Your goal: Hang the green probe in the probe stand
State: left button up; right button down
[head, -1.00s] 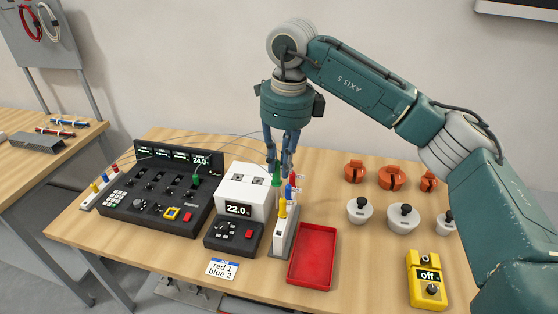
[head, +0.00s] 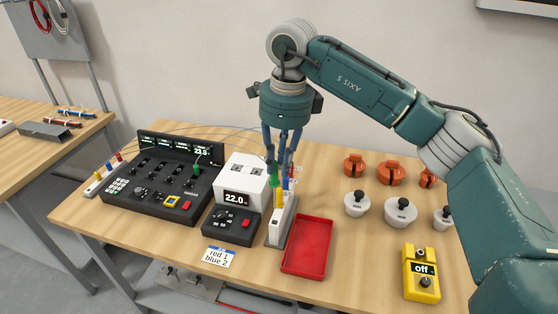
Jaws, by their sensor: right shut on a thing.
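The green probe (head: 274,176) stands among the fingertips of my right gripper (head: 282,166), at the far end of the probe stand. My right gripper points down and is shut on the green probe. The probe stand (head: 276,232) is a narrow pale block in the middle of the table, right of the white box. My left gripper is not in view.
A black control panel (head: 150,205) and a white box (head: 240,175) reading 22.0 stand to the left. A red tray (head: 306,262) lies right of the stand. Grey-white knobbed pots (head: 400,212), orange pieces (head: 391,173) and a yellow meter (head: 421,285) reading off stand further right.

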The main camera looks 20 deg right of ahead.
aim_at(278, 184)
notch_tip(278, 184, down, 3)
jog(key=shift+w+f+b, duration=0.1)
jog(key=shift+w+b, duration=0.05)
jog(key=shift+b, duration=0.8)
jog(key=shift+f+b, duration=0.4)
jog(key=shift+f, duration=0.35)
jog(key=shift+b, duration=0.35)
notch_tip(278, 184, down, 10)
jog(key=b, duration=0.7)
dwell(3.3)
jog(key=c, duration=1.5)
grip_release()
jog(key=shift+c, duration=0.2)
